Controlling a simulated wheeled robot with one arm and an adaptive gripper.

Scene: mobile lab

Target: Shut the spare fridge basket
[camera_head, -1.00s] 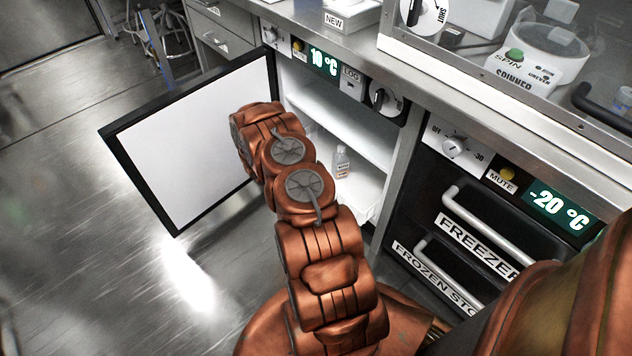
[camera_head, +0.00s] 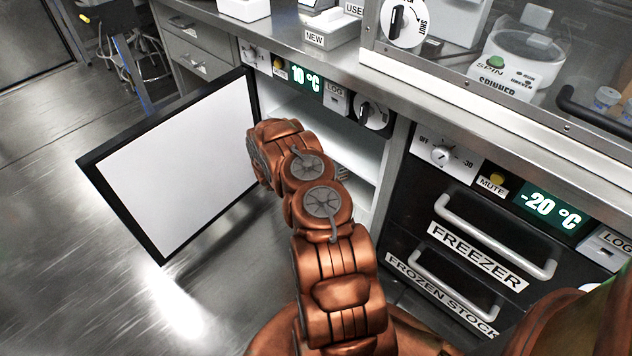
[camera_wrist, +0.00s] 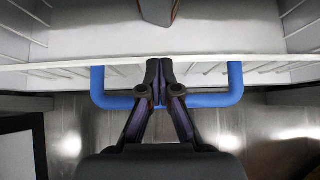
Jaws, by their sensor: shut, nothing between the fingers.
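The fridge (camera_head: 362,150), under the green 10 °C display, stands open, with white shelving inside. In the wrist view a white basket front edge (camera_wrist: 60,70) runs across the picture, with a blue U-shaped handle (camera_wrist: 235,85) projecting from it. My gripper (camera_wrist: 159,65) is shut and empty. Its fingers overlap the middle of the handle bar in the picture, with the tips near the white edge; I cannot tell whether they touch. In the head view my arm hides the gripper, the handle and most of the basket.
The fridge door (camera_head: 180,160) hangs wide open to the left, with a white panel and black frame. Right of the fridge are freezer drawers with bar handles (camera_head: 495,240). A steel counter (camera_head: 400,90) runs above. Open metal floor (camera_head: 60,280) lies at left.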

